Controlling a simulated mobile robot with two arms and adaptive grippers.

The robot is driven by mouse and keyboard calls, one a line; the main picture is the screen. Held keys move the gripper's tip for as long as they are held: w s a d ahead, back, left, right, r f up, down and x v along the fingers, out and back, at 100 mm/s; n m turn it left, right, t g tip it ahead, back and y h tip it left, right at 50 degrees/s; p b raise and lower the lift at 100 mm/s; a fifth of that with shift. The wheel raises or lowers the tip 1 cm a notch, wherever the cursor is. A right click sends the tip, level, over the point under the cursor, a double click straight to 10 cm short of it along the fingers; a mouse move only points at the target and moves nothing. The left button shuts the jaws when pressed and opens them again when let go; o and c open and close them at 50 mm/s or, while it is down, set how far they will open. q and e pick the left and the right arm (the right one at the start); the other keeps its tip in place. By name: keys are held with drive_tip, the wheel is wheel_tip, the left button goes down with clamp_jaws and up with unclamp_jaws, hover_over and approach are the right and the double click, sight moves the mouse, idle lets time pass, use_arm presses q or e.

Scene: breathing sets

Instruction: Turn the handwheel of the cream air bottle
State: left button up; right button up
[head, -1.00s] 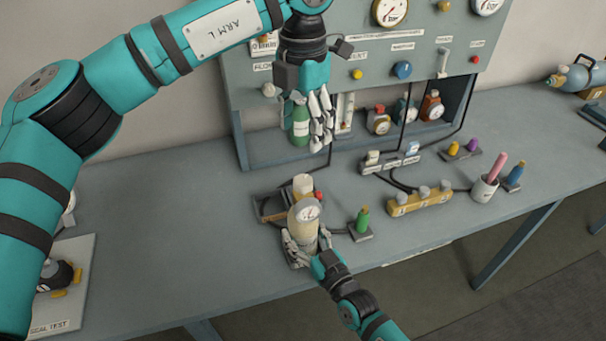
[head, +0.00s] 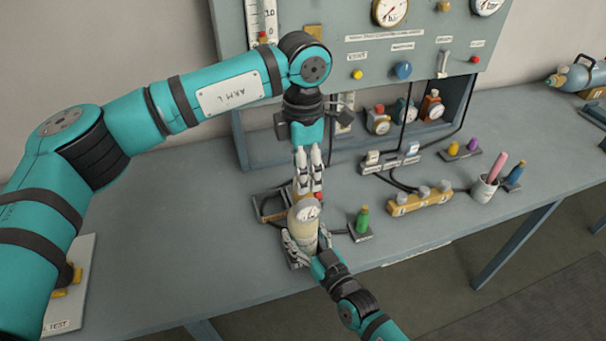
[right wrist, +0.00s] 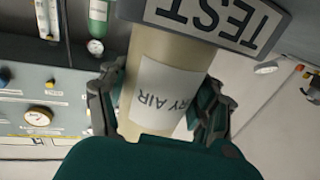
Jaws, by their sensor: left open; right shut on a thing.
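The cream air bottle (head: 303,238) stands upright near the table's front edge, with a round white gauge (head: 307,211) at its upper part. My right gripper (head: 304,246) is shut around its lower body. In the right wrist view, the bottle (right wrist: 160,62) shows a "DRY AIR" label between the fingers. My left gripper (head: 309,188) is open, pointing down just behind and above the gauge. Its fingers hide most of the cream top behind the gauge, and I cannot tell whether they touch it. The handwheel is not clearly visible. A red knob (head: 319,196) shows beside the fingertips.
A dark tray (head: 268,207) lies left of the bottle, and a small green bottle (head: 363,219) stands right of it. The grey panel (head: 430,55) rises behind.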

use_arm(q)
drive_tip(key=shift+f, duration=1.1)
drive_tip(key=c, duration=1.1)
drive_tip(key=shift+c, duration=0.2)
drive_tip(key=shift+n, duration=0.3)
drive_tip(key=n, duration=0.4)
drive_tip(key=shift+r+n, duration=0.1)
drive_tip(key=shift+n, duration=2.3)
drive_tip(key=shift+w, duration=0.1)
